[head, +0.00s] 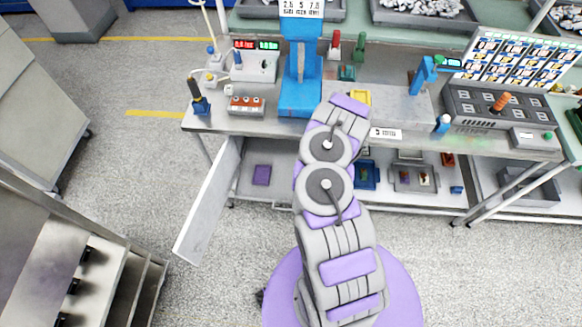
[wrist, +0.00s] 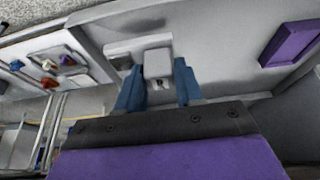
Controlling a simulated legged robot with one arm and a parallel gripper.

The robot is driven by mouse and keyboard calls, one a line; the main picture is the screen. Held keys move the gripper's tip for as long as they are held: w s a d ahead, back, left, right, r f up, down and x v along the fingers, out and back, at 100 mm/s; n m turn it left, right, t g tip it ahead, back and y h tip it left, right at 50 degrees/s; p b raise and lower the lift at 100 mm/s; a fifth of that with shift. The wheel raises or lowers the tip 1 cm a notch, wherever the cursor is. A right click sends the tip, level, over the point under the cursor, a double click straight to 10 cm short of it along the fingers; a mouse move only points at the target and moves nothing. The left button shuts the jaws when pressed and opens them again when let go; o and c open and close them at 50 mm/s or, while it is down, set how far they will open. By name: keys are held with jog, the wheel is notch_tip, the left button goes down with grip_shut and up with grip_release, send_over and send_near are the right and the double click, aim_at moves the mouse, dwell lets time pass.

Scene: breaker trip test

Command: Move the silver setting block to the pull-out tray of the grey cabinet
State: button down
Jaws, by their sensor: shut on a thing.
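In the wrist view, the blue fingers of my gripper (wrist: 158,88) are shut on the silver setting block (wrist: 158,63), a small grey box shape with a dark mark on its near face. The block is over or on a pale grey surface (wrist: 215,35); I cannot tell whether it touches. In the head view, the grey cabinet sits under the bench with its door (head: 210,205) swung open. Its low grey tray surface (head: 283,183) shows left of my arm. My arm hides my gripper and the block in that view.
A purple square (head: 261,175) lies on the grey surface, also at right in the wrist view (wrist: 291,43). A blue bin (head: 367,177) and a grey tray of small parts (head: 413,178) are right of my arm. The bench top (head: 225,122) above is crowded.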

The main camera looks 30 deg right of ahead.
jog(key=w, duration=0.4)
jog(key=w+a+f+b, duration=0.1)
jog(key=w, duration=0.4)
jog(key=w+a, duration=0.1)
jog(key=w, duration=0.4)
jog(key=shift+w+f+b, duration=0.2)
jog(key=shift+f+b, duration=0.05)
jog(key=shift+b, duration=0.1)
jog(key=shift+w+a+r, duration=0.1)
jog(key=shift+w+a, duration=0.15)
jog(key=shift+a, duration=0.2)
jog(key=shift+w+a, duration=0.1)
jog(key=shift+w, duration=0.15)
jog(key=f+b, duration=0.1)
jog(key=f, duration=0.1)
jog(key=d+f+b, duration=0.1)
jog(key=f, duration=0.1)
jog(key=shift+b, duration=0.3)
jog(key=shift+a+r, duration=0.1)
jog(key=shift+a, duration=0.05)
jog(key=c, duration=1)
grip_release()
jog(key=shift+a, duration=0.2)
jog(key=shift+o, duration=1.3)
jog(key=shift+d, duration=0.3)
